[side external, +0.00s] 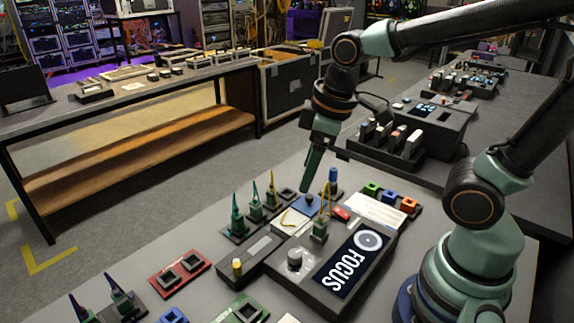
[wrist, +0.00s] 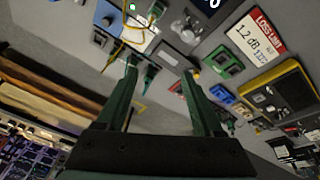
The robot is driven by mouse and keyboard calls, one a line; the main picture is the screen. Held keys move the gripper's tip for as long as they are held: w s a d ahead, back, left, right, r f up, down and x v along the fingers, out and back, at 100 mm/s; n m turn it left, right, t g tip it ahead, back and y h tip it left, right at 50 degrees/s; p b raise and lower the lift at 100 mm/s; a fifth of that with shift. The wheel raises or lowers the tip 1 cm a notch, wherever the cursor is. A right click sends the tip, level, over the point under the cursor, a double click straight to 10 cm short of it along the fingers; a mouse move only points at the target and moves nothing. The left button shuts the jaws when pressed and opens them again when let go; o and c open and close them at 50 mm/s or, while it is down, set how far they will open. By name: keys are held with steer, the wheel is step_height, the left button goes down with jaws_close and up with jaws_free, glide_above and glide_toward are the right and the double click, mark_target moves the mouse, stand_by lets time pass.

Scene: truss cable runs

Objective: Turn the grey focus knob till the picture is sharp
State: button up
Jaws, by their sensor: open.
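The grey focus knob (side external: 295,258) stands upright on the dark box at the near end of the table. Beside it on the box is a screen (side external: 348,268) with the white word FOCUS, readable, and a pale ring. My gripper (side external: 306,186) hangs behind and above the box, apart from the knob, with its fingers pointing down. In the wrist view its two green fingers (wrist: 160,72) are spread with nothing held between them. The knob seems to show near the top edge there (wrist: 187,35), and only a little of the screen is in view.
Close around the box stand green cable connectors (side external: 255,205), a grey block with a yellow knob (side external: 238,268), a red holder (side external: 180,272) and small coloured blocks (side external: 390,197). A yellow cable rises by the screen. The near left tabletop has some clear room.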

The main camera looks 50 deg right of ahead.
mark_target(295, 253)
steer(key=a+f+n+g, duration=0.1)
steer(key=f+n, duration=0.1)
steer(key=f, duration=0.3)
steer(key=a+f+n+g, duration=0.1)
steer(key=a+f+n, duration=0.1)
steer(key=f, duration=0.4)
steer(key=a+f+n+g, duration=0.1)
steer(key=f+n, duration=0.2)
steer(key=f, duration=0.2)
steer(key=shift+s+a+f, duration=0.15)
steer(key=shift+s+f, duration=0.15)
steer(key=shift+f, duration=0.1)
jaws_close()
